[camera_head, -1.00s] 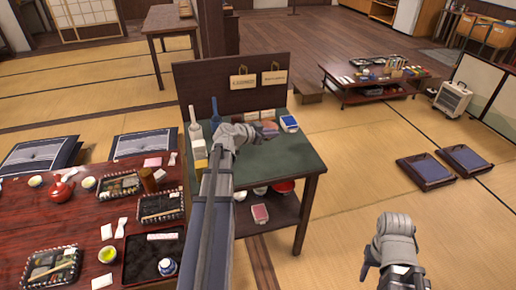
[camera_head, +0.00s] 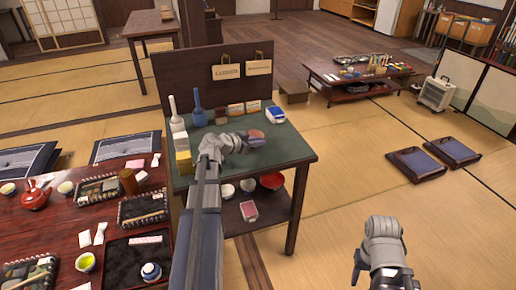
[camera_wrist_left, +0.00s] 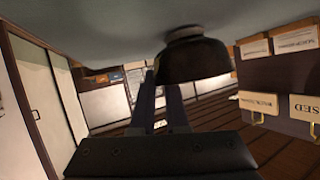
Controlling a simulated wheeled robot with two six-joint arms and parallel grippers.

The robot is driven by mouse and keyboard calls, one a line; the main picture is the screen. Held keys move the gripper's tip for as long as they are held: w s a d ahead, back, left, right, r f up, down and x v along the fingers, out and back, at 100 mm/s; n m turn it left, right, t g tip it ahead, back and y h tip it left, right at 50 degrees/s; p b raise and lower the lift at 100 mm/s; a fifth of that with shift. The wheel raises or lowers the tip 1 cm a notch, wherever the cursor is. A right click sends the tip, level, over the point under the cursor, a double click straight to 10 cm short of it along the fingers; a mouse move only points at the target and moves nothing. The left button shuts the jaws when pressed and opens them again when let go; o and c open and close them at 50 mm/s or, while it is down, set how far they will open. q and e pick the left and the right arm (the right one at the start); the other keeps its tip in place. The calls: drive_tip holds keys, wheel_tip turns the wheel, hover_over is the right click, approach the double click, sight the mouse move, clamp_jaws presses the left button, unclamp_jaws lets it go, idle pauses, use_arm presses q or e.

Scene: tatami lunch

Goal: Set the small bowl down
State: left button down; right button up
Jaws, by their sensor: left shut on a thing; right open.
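My left gripper (camera_head: 243,143) is over the green top of the small stand (camera_head: 285,158), shut on the small bowl (camera_head: 257,135). In the left wrist view, which is turned upside down, the dark bowl (camera_wrist_left: 194,62) is between the finger ends with its pale foot facing the green surface (camera_wrist_left: 100,25). The foot is very close to that surface; I cannot tell whether it touches. In the head view my gripper hides part of the bowl. My right gripper (camera_head: 362,262) is open and empty, away from the stand over the tatami.
The front right of the top is clear.

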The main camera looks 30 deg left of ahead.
use_arm(q)
drive_tip(key=shift+f, duration=0.1)
drive_tip(key=shift+f, duration=0.1)
drive_tip(key=c, duration=0.9)
unclamp_jaws()
drive_tip(key=shift+s+r+p, duration=0.2)
drive_tip(key=shift+r+p, duration=0.05)
drive_tip(key=shift+p, duration=0.05)
drive_tip(key=p+v, duration=0.4)
drive_tip(key=v, duration=0.6)
drive_tip(key=shift+s+r, duration=0.15)
drive_tip(key=shift+s+a+r+p, duration=0.2)
drive_tip(key=shift+s+p, duration=0.1)
drive_tip(key=shift+s, duration=0.25)
